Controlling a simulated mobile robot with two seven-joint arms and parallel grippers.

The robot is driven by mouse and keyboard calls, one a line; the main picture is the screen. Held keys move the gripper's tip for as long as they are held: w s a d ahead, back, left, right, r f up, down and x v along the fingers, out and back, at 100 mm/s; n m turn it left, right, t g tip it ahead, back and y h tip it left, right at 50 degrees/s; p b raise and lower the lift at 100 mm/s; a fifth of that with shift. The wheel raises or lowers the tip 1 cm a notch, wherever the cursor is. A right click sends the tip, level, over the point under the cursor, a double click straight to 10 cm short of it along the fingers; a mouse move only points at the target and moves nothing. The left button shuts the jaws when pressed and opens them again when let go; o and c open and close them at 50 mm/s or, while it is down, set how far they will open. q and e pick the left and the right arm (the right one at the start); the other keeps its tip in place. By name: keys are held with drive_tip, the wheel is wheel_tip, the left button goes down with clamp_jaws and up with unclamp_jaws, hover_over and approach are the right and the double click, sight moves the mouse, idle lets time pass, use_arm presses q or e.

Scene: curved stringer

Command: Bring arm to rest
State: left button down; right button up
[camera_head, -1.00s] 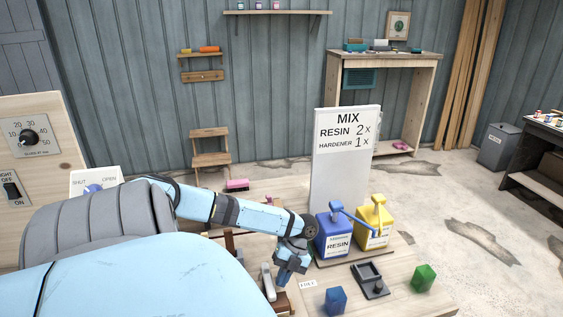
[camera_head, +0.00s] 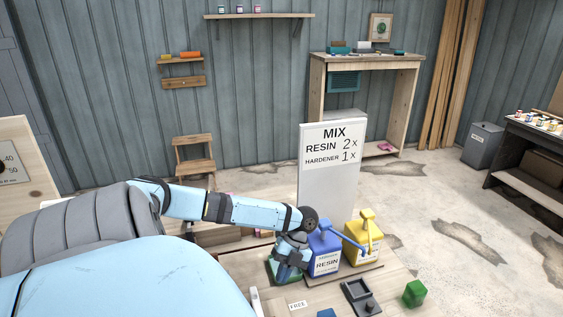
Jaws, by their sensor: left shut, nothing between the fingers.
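My left arm comes in from the left and reaches across the workbench (camera_head: 330,292). My left gripper (camera_head: 284,274) points down just left of the blue resin container (camera_head: 326,262); its fingers are shut and look empty. A dark green object shows partly behind the gripper; the rest of it is hidden. The yellow container (camera_head: 362,246) stands right of the resin one. My right gripper is not in view.
A white mix sign (camera_head: 330,185) stands behind the containers. A dark tray (camera_head: 360,296) and a green block (camera_head: 414,293) lie on the front right of the bench. A blue block (camera_head: 327,313) is cut off at the bottom edge. A wooden stool (camera_head: 194,158) stands behind.

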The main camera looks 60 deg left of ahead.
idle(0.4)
use_arm(q)
drive_tip(key=s+d+f+n+t, duration=0.2)
drive_tip(key=s+d+f+n, duration=0.1)
drive_tip(key=d, duration=0.8)
drive_tip(key=s+d+f+n+t, duration=0.2)
drive_tip(key=s+d+n, duration=0.1)
drive_tip(key=d, duration=0.8)
drive_tip(key=s+d+r+n+t+y, duration=0.3)
drive_tip(key=r+n+t, duration=0.3)
drive_tip(key=r+n, duration=0.6)
drive_tip(key=w+d+f+n+t+h, duration=0.1)
drive_tip(key=w+d+f+t, duration=0.1)
drive_tip(key=f, duration=0.6)
drive_tip(key=w+d+f+n+t+h, duration=0.1)
drive_tip(key=w+d+f+t+h, duration=0.1)
drive_tip(key=f, duration=0.7)
drive_tip(key=w+d+t, duration=0.1)
drive_tip(key=d+t, duration=0.1)
drive_tip(key=t, duration=0.1)
drive_tip(key=shift+w+d+t, duration=0.15)
drive_tip(key=shift+w+t, duration=0.15)
drive_tip(key=shift+w, duration=0.05)
